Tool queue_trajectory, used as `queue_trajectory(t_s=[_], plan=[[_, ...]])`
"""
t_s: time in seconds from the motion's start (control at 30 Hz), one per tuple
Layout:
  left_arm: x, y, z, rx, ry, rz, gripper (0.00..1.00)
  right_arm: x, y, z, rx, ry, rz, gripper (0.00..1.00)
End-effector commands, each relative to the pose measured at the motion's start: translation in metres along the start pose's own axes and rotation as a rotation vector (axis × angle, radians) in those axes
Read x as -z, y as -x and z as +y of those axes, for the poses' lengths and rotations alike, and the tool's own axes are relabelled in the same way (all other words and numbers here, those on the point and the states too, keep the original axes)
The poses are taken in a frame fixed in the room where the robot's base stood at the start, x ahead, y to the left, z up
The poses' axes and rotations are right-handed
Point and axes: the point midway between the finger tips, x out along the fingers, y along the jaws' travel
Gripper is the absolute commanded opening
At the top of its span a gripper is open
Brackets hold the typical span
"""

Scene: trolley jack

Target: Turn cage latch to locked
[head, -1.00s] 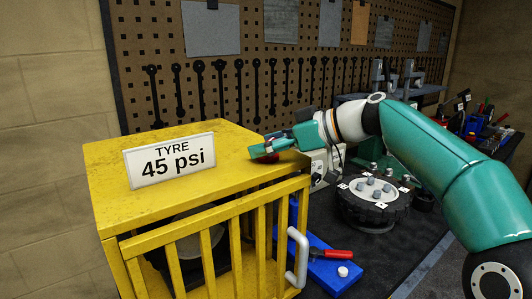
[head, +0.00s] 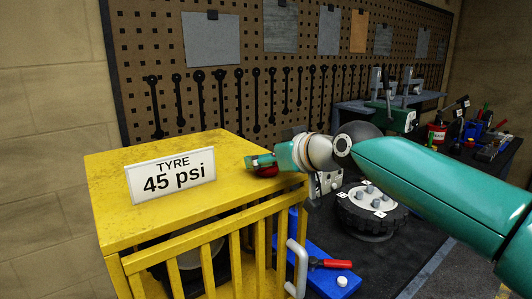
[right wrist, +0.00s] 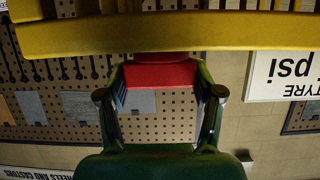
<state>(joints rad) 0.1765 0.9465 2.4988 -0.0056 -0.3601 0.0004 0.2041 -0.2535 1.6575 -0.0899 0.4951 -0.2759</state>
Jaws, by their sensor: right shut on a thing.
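The yellow cage (head: 105,225) stands at the left with its barred front. A red latch (head: 267,171) sits at the right part of the cage's top, partly hidden by my gripper. My right gripper (head: 258,162) reaches in from the right and is shut on the red latch. In the right wrist view the red latch (right wrist: 160,75) lies between the two fingers, under the yellow cage edge (right wrist: 160,37). The latch's exact angle is hard to read. My left gripper is not in view.
A sign reading "TYRE 45 psi" (head: 172,177) stands on the cage top. A white handle (head: 298,265) is on the cage front. A blue tray (head: 322,270) with a red-handled tool and a wheel hub (head: 371,208) lie on the dark bench to the right.

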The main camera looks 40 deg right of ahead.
Motion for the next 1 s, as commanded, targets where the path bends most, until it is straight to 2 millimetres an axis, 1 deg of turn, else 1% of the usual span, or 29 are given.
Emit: queue_trajectory(t_s=[0.43, 0.47, 0.5, 0.6, 0.9, 1.0], plan=[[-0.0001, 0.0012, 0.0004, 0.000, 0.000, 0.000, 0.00, -0.0003, 0.0003, 0.0004, -0.008, -0.006, 0.000, 0.31], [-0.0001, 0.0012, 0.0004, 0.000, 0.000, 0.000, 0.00, -0.0003, 0.0003, 0.0004, -0.008, -0.006, 0.000, 0.69], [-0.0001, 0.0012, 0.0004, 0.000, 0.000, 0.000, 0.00, -0.0003, 0.0002, 0.0004, -0.008, -0.006, 0.000, 0.76], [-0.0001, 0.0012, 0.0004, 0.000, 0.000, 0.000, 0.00, -0.0003, 0.0002, 0.0004, -0.008, -0.006, 0.000, 0.92], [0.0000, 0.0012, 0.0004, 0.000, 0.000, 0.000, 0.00, -0.0003, 0.0002, 0.0003, -0.007, -0.005, 0.000, 0.92], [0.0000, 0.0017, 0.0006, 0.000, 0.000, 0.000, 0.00, 0.0002, 0.0036, 0.0004, -0.008, -0.005, 0.001, 0.92]])
